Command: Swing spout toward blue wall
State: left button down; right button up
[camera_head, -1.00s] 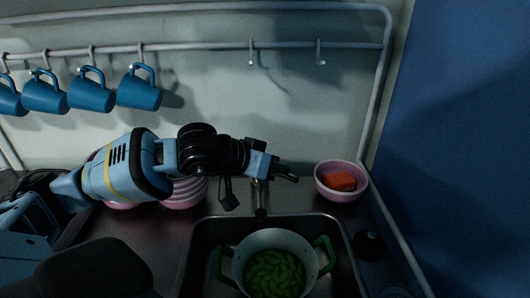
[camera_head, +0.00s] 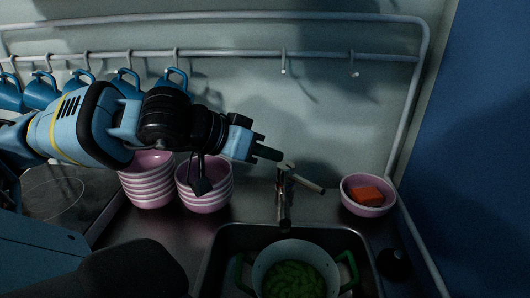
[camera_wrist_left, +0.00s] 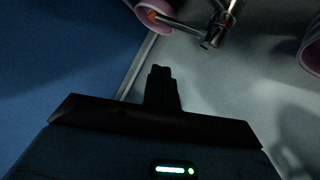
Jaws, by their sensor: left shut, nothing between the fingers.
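The metal faucet (camera_head: 283,205) stands behind the sink, in front of the back wall. A bar at its top (camera_head: 304,180) points right and toward me; I cannot tell for sure whether this is the spout or the handle. The faucet also shows upside down at the top of the left wrist view (camera_wrist_left: 218,32). The blue wall (camera_head: 480,150) is on the right. My left gripper (camera_head: 268,154) is shut and empty, above and left of the faucet top, apart from it. Its closed fingers show in the left wrist view (camera_wrist_left: 161,88). My right gripper is not in view.
A pot (camera_head: 257,268) of green food sits in the sink (camera_head: 222,250). A pink bowl (camera_head: 352,207) with an orange-red block stands right of the faucet. Striped bowl stacks (camera_head: 150,188) (camera_head: 206,198) stand left. Blue mugs (camera_head: 78,80) hang from the rail (camera_head: 230,54).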

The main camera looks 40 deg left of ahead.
aim_at(284, 199)
jog(key=k, duration=1.5)
